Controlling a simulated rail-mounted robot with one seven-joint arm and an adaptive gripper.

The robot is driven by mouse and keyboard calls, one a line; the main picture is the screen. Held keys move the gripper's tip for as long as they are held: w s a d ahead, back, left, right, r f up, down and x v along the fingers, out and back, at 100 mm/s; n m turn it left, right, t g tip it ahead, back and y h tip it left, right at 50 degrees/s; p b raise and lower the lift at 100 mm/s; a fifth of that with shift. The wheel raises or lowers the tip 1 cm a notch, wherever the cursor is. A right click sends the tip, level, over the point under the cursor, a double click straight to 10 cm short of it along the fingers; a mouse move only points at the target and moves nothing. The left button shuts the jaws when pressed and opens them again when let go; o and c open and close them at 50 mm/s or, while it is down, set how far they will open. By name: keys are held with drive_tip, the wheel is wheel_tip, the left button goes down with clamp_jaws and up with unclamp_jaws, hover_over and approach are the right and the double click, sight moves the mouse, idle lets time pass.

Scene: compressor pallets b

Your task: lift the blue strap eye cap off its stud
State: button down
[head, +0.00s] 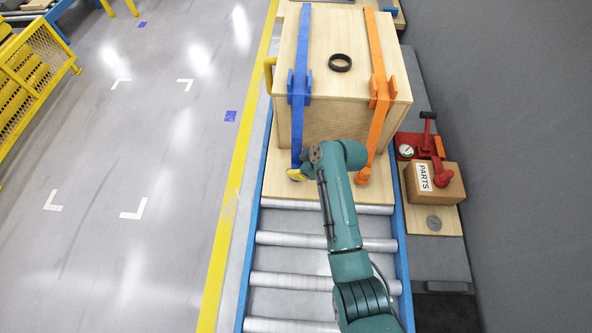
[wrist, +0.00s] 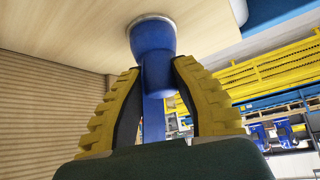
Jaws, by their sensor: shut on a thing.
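The blue strap eye cap (wrist: 152,50) shows in the wrist view as a rounded blue piece, its wide end against a silver ring on the pale wooden board (wrist: 80,35). My gripper (wrist: 158,75) has its two yellow ribbed fingers on either side of the cap and is shut on it. The stud is hidden inside or behind the cap. In the head view my gripper (head: 298,175) is at the lower end of the blue strap (head: 299,80), at the pallet's front left; the cap is hidden there.
A wooden crate (head: 340,125) with a black ring (head: 340,62) on top stands behind my gripper. An orange strap (head: 378,70) runs down its right side. A PARTS box (head: 434,184) and red tool (head: 428,145) are at right. Rollers (head: 290,281) lie in front.

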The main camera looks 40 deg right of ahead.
sight(296, 166)
drive_tip(key=shift+r+p, duration=2)
drive_tip(key=shift+r, duration=0.5)
